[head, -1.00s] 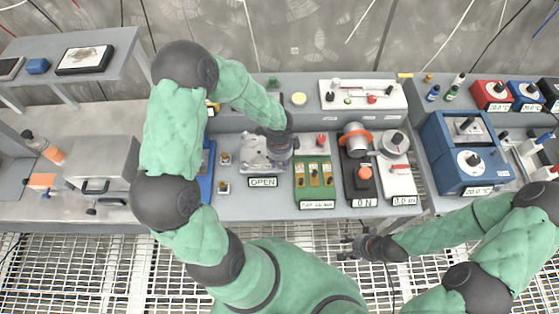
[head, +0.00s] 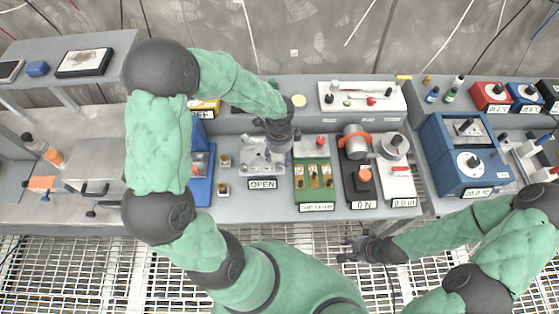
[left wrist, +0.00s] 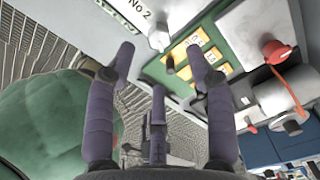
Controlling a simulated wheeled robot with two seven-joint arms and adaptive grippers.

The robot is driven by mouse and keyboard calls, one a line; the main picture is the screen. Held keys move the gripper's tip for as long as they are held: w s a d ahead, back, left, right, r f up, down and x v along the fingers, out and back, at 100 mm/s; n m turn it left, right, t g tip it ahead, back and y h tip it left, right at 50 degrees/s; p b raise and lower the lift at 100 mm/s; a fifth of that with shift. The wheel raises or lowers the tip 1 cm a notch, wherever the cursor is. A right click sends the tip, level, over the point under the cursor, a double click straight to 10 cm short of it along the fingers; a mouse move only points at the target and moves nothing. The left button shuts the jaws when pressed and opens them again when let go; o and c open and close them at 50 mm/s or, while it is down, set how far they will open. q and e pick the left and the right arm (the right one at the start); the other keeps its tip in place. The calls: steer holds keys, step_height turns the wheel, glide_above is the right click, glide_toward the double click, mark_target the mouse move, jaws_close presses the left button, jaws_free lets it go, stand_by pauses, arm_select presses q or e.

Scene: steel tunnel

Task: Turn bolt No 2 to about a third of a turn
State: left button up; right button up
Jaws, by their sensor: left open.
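A pale metal plate (head: 255,168) with bolts on it lies on the bench behind an OPEN sign. My left gripper (head: 278,148) is over its right part and hides some of it. In the left wrist view a "No 2" label (left wrist: 140,18) is at the top, with a pale bolt head (left wrist: 159,39) beside it. My left gripper (left wrist: 161,62) is open there, its fingers spread apart with nothing between them. The bolt head is beyond the fingertips, apart from them. How far the bolt is turned cannot be told. My right gripper (head: 355,248) is over the floor grating in front of the bench.
A green panel with yellow modules (head: 313,183) stands right of the plate; it shows in the left wrist view too (left wrist: 215,45). A blue tray (head: 200,190) is at left.

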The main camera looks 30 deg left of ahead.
mark_target(280, 165)
arm_select(q)
step_height(280, 165, up, 6)
steer(key=shift+f, duration=0.1)
stand_by(0.7)
